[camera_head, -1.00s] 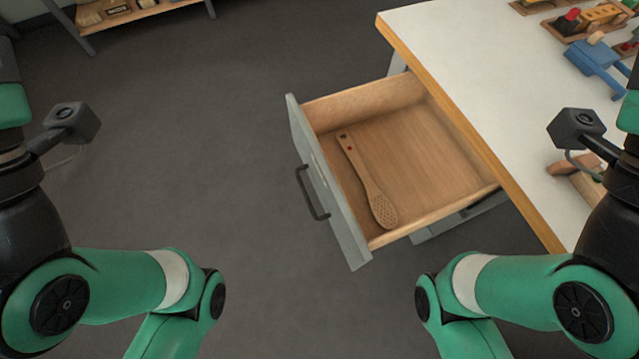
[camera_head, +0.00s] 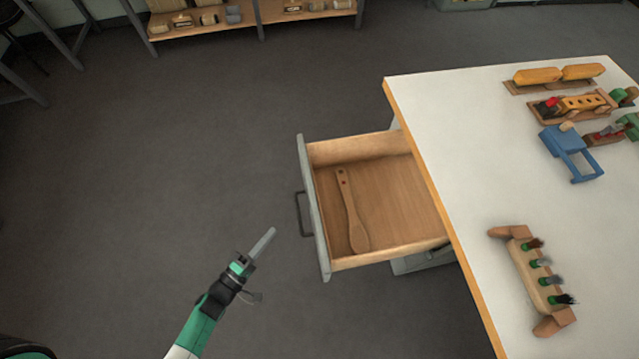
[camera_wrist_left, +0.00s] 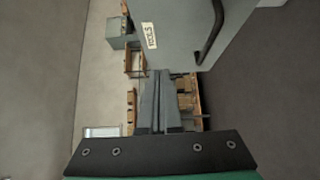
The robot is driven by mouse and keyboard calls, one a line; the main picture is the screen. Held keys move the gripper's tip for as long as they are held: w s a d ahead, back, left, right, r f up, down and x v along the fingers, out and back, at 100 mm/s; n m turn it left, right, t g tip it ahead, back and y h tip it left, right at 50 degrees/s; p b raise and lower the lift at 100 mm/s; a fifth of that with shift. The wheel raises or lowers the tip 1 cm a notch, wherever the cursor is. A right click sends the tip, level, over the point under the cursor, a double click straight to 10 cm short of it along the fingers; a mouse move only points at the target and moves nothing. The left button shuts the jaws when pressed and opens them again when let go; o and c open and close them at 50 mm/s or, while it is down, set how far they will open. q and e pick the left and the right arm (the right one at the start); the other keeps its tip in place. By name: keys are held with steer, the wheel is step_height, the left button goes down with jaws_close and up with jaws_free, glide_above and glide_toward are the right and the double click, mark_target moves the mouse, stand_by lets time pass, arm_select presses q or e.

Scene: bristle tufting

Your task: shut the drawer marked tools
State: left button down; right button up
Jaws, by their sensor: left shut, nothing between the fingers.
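The tools drawer (camera_head: 318,225) stands pulled open from the left side of the white-topped bench, its grey front facing left. A wooden paddle-like brush body (camera_head: 352,215) lies inside it. The dark bar handle (camera_head: 300,213) is on the front; it also shows in the left wrist view (camera_wrist_left: 211,38), beside the TOOLS label (camera_wrist_left: 149,36). My left gripper (camera_head: 270,233) is shut and empty, out in front of the drawer, lower left of the handle and apart from it in the picture. Its closed fingers show in the left wrist view (camera_wrist_left: 158,95). My right gripper is not in view.
The bench top (camera_head: 470,150) carries a wooden rack of small brushes (camera_head: 535,280), a blue clamp-like tool (camera_head: 572,150) and wooden blocks at the far right. A shelf (camera_head: 210,30) stands at the back. The floor left of the drawer is clear.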

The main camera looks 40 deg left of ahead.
arm_select(q)
steer(key=shift+y, duration=0.4)
steer(key=w+b, duration=0.2)
steer(key=w, duration=0.2)
steer(key=w+b, duration=0.3)
steer(key=w, duration=0.1)
steer(key=w+b, duration=0.3)
steer(key=w, duration=0.1)
steer(key=shift+w+a, duration=0.15)
steer(key=shift+a, duration=0.2)
steer(key=shift+w+d+r, duration=0.2)
steer(key=shift+w+r, duration=0.05)
steer(key=shift+r, duration=0.1)
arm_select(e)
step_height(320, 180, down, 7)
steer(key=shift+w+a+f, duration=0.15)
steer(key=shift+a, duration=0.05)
